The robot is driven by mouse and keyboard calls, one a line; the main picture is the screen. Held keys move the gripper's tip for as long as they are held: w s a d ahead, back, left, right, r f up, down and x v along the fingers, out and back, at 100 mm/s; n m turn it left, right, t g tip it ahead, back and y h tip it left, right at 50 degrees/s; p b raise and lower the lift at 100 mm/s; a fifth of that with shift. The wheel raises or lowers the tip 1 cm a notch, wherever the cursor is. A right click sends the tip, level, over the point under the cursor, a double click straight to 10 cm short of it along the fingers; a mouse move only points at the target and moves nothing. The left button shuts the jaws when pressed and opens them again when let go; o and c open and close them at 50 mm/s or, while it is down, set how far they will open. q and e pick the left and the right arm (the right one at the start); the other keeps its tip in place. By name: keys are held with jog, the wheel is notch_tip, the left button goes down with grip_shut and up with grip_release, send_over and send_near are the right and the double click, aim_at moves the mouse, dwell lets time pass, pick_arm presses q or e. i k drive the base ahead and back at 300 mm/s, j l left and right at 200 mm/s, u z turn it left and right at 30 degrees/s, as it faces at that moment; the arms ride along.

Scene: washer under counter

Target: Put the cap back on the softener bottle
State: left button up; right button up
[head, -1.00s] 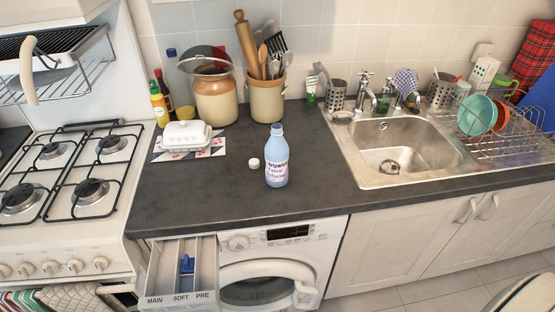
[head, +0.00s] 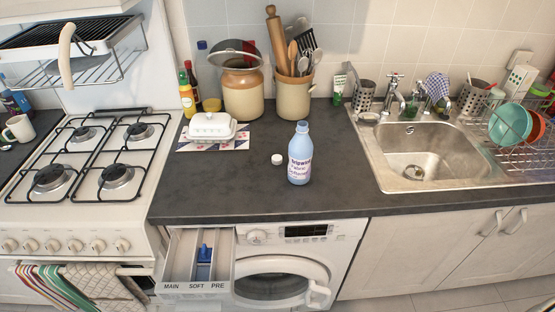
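The softener bottle (head: 299,158) is pale blue with a printed label. It stands upright on the dark countertop above the washing machine, and no cap shows on its top. A small white cap (head: 277,159) lies on the counter just left of the bottle, apart from it. Neither of my grippers is in the head view.
The washer's detergent drawer (head: 185,262) is pulled out below the counter edge. A white butter dish (head: 211,127), jars and a utensil crock (head: 294,98) stand behind. The hob (head: 60,180) is left, the sink (head: 420,155) right. Counter around the bottle is clear.

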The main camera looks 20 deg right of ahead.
aim_at(301, 147)
jog(key=k+l+u, duration=0.4)
jog(key=l, duration=0.15)
jog(key=k+l+u, duration=0.35)
jog(key=l, duration=0.15)
jog(key=k+l+u, duration=0.4)
jog(key=i, duration=0.1)
